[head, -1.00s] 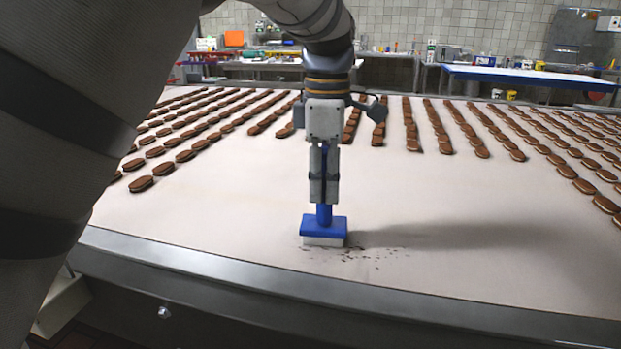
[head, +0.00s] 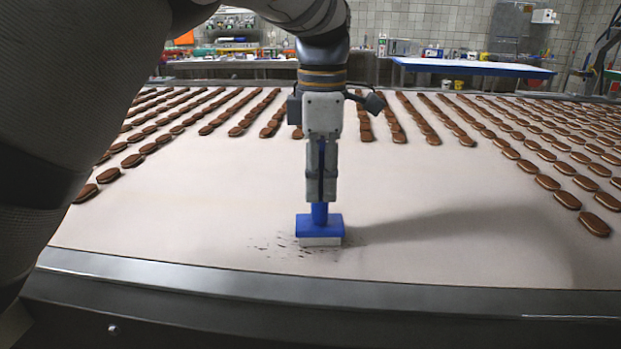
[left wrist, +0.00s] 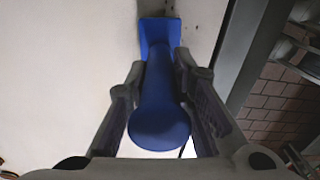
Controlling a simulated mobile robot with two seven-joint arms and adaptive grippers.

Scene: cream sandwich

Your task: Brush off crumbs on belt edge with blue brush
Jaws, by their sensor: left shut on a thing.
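My left gripper (head: 321,190) is shut on the handle of the blue brush (head: 319,226) and points straight down. The brush is upright, with its pale bristles low at the belt; it looks to be touching the surface. In the left wrist view the blue brush (left wrist: 158,95) runs between my two fingers (left wrist: 160,100). Dark crumbs (head: 272,247) lie scattered on the pale belt (head: 180,215), mostly left of the brush, with a few to its right. The brush hides part of the patch. My right gripper is not in view.
A grey metal belt edge (head: 250,284) runs along the front. Rows of brown sandwich cookies (head: 520,165) cover the back and right of the belt. The belt around the brush is clear of cookies.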

